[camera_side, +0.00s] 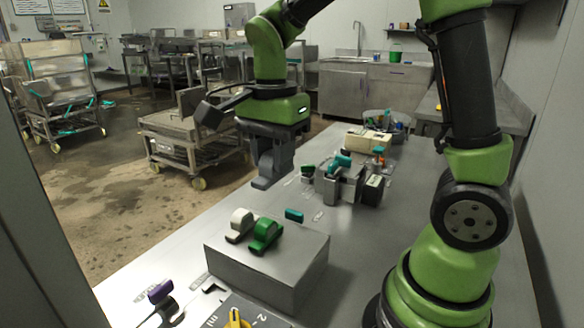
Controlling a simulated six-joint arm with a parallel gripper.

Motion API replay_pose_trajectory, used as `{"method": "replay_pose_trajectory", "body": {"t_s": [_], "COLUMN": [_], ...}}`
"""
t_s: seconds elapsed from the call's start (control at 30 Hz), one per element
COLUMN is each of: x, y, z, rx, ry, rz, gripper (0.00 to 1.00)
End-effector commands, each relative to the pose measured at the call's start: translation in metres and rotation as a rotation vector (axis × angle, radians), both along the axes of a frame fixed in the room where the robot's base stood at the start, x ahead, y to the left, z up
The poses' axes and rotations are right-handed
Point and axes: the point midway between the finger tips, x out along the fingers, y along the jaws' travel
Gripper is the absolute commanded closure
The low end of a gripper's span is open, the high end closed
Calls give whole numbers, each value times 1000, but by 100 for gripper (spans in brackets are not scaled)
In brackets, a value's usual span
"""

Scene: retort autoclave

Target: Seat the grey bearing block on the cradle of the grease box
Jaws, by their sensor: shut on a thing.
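My gripper (271,160) points down above the table, left of the arm's base and behind the white and green blocks. It is shut on the grey bearing block (263,183), which hangs in the air below the fingers. The block is close in colour to the fingers, so its outline is hard to make out. A grey assembly (345,185) with upright plates and teal parts stands on the table to the right of the gripper. I cannot tell for certain whether it is the grease box, and no cradle shows clearly.
A grey raised box (268,283) at the front carries a white block (239,225) and a green block (265,236). A teal piece (294,215) lies behind them. A purple-topped part (160,291) and yellow knob (236,318) are near the front. A cream box (368,140) stands farther back.

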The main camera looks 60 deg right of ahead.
Motion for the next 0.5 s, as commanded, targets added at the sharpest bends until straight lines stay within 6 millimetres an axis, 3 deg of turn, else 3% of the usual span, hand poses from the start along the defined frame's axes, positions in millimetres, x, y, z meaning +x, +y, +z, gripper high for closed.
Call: {"method": "replay_pose_trajectory", "body": {"t_s": [0.2, 0.5], "x": [35, 66], "y": [38, 95], "z": [1, -1], "rx": [-1, 0], "ry": [1, 0], "rz": [18, 27], "gripper": [99, 99]}}
